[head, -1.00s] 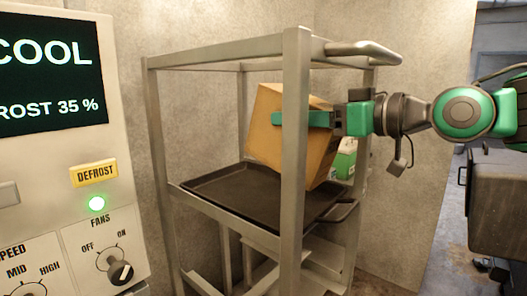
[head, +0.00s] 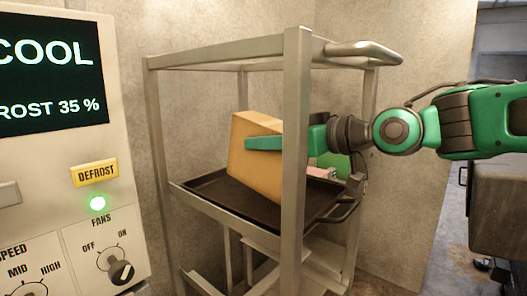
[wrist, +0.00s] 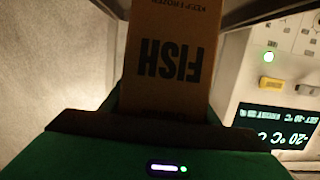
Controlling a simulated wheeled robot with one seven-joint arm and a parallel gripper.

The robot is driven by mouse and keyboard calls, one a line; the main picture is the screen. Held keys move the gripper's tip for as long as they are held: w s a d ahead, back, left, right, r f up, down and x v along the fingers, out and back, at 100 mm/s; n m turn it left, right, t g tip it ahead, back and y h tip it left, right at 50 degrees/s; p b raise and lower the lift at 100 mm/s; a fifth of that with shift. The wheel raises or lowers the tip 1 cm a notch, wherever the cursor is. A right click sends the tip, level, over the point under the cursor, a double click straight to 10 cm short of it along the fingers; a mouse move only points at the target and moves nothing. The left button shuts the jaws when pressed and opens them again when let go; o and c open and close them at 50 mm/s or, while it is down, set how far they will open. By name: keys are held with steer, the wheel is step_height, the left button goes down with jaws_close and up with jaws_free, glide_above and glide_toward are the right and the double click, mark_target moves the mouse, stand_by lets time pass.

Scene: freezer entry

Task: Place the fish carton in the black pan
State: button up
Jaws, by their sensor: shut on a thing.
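The fish carton (head: 258,160) is a tan box, slightly tilted, at the black pan in the head view. My gripper (head: 262,143) is shut on it, with a green finger across its side. In the wrist view the carton (wrist: 168,65) shows the word FISH upside down between my fingers. The black pan (head: 214,190) lies on the rack's shelf. The carton's lower edge is at or just above the pan floor; I cannot tell whether it touches.
A metal rack (head: 296,130) surrounds the pan, with a front post before my gripper. A green and pink item (head: 322,173) sits behind the post, partly hidden. A control panel (head: 60,200) stands at the left. The pan's left part is bare.

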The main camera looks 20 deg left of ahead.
steer(key=shift+w+a+r+g+h, duration=0.15)
steer(key=shift+w+a+g+h, duration=0.1)
steer(key=shift+a+h, duration=0.25)
steer(key=shift+w+a+r+g+h, duration=0.15)
steer(key=shift+a+g+h, duration=0.1)
steer(key=shift+a+h, duration=0.25)
steer(key=shift+a+f, duration=0.1)
steer(key=shift+f, duration=1.35)
steer(key=o, duration=1.7)
steer(key=shift+f, duration=0.15)
steer(key=shift+o, duration=0.2)
